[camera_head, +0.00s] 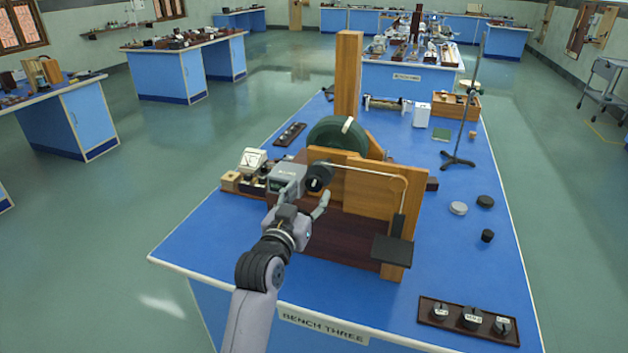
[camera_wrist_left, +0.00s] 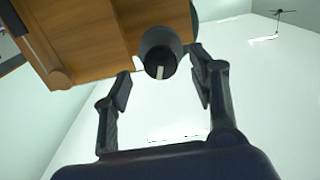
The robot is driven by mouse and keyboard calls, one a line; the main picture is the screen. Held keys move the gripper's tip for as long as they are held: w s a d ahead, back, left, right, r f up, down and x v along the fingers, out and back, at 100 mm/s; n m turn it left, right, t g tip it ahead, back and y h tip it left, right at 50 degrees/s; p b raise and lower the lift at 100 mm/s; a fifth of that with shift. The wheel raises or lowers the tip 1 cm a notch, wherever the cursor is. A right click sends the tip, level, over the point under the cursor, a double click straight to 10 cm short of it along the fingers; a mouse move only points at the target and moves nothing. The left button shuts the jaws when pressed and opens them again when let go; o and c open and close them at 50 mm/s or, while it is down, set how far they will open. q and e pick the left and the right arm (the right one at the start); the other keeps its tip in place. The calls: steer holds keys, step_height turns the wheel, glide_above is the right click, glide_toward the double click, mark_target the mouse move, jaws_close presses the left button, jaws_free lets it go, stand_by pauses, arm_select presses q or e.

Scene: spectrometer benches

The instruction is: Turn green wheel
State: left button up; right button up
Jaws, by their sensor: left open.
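The dark green wheel (camera_head: 327,137) stands upright in a wooden apparatus on the blue bench, behind a wooden board (camera_head: 372,186). Its lower part is hidden by the board. A black round knob (camera_head: 318,178) sits at the front left of the board, and it also shows in the left wrist view (camera_wrist_left: 158,52) with a pale mark on its face. My left gripper (camera_head: 312,196) is at this knob. In the left wrist view its fingers (camera_wrist_left: 163,82) are open, one on each side just below the knob, with nothing held between them. My right gripper is not seen.
A bent rod runs along the board to a black plate (camera_head: 392,250). A tall wooden post (camera_head: 347,75) rises behind the wheel. The bench's left front top is clear.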

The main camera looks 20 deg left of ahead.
mark_target(313, 187)
arm_select(q)
steer(key=shift+w+p, duration=0.4)
steer(key=shift+w, duration=2)
steer(key=shift+c, duration=0.5)
jaws_close()
